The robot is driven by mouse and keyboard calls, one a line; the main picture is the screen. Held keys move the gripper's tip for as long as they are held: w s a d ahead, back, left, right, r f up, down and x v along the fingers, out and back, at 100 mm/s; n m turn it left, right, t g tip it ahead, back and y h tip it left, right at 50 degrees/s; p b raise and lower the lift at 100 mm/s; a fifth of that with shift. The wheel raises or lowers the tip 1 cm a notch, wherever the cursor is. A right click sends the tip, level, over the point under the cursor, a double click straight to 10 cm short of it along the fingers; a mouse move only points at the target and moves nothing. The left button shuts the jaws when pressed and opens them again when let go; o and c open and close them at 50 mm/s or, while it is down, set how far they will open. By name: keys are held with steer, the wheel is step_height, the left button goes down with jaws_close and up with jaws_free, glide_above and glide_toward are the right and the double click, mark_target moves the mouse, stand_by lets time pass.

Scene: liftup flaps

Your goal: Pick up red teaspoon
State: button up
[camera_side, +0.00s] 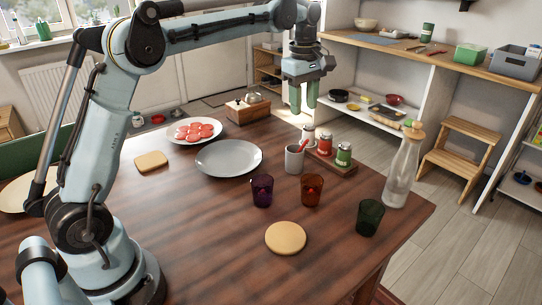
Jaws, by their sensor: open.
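The red teaspoon (303,145) stands tilted in a light grey cup (294,160) on the wooden table; only its upper end shows above the rim. The cup hides the rest of it. My gripper (303,108) points down above and slightly beyond the cup in the picture, its two greenish fingers apart with nothing between them. It is clear of the teaspoon.
A wooden tray (337,168) with several jars stands right beside the cup. A purple glass (262,190), an amber glass (312,189), a dark green glass (369,217) and a tall bottle (403,172) stand nearby. A grey plate (229,158) lies left of the cup.

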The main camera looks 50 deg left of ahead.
steer(key=w+f+n, duration=0.1)
steer(key=n, duration=0.1)
glide_above(301, 147)
step_height(301, 147, down, 7)
steer(key=shift+w, duration=0.15)
steer(key=shift+w+a+f, duration=0.1)
steer(key=shift+a+f, duration=0.1)
steer(key=shift+f, duration=1.15)
steer(key=shift+a+f, duration=0.2)
steer(key=shift+f, duration=1.1)
steer(key=shift+c, duration=0.4)
jaws_close()
